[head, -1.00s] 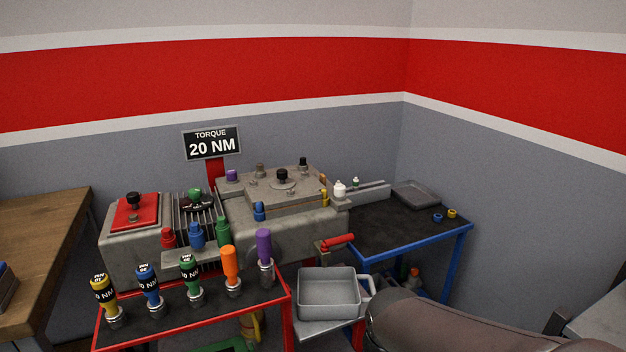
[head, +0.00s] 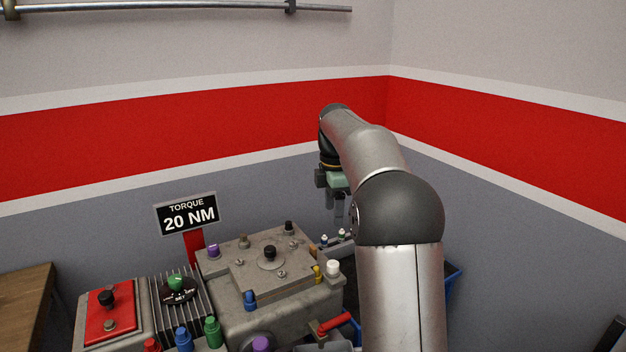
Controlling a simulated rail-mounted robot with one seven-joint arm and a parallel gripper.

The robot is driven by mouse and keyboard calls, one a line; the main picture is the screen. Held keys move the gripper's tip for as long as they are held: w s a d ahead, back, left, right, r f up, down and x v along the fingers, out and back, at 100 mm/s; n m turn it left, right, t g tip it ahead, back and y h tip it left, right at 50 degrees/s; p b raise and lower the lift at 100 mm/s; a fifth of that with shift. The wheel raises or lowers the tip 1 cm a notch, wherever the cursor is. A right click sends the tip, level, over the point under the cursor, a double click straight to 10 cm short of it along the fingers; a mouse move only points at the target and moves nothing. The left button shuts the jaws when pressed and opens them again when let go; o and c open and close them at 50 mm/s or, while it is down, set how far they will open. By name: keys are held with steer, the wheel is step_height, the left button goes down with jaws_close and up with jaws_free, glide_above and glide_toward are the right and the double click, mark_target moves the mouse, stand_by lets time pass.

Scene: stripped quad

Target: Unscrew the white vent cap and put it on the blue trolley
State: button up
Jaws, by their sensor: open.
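The white vent cap (head: 332,267) sits at the right front corner of the grey engine block (head: 290,300). It looks upright, and nothing touches it. The blue trolley (head: 455,280) stands behind and to the right of the block, mostly hidden by my arm. Part of its dark top and its blue edge show. My gripper (head: 344,217) is open and empty, pointing down. In the picture it is above the cap and in front of the back wall. One finger is partly hidden by my arm, and its exact distance from the cap is hard to tell.
Small bottles (head: 324,241) stand in a grey holder behind the block. A red-handled valve (head: 333,325) sticks out below the cap. Purple, black, yellow and blue caps dot the block. A torque sign (head: 187,214) rises behind it. The air around my gripper is clear.

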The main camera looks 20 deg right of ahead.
steer(key=w, duration=0.1)
glide_toward(332, 263)
step_height(332, 263, down, 9)
steer(key=shift+r+p, duration=0.2)
steer(key=shift+p, duration=0.15)
steer(key=c, duration=1)
steer(key=shift+n, duration=1.3)
steer(key=shift+c, duration=0.3)
steer(key=shift+s+r+n+p, duration=0.1)
steer(key=shift+n+p, duration=0.6)
steer(key=shift+n, duration=1.3)
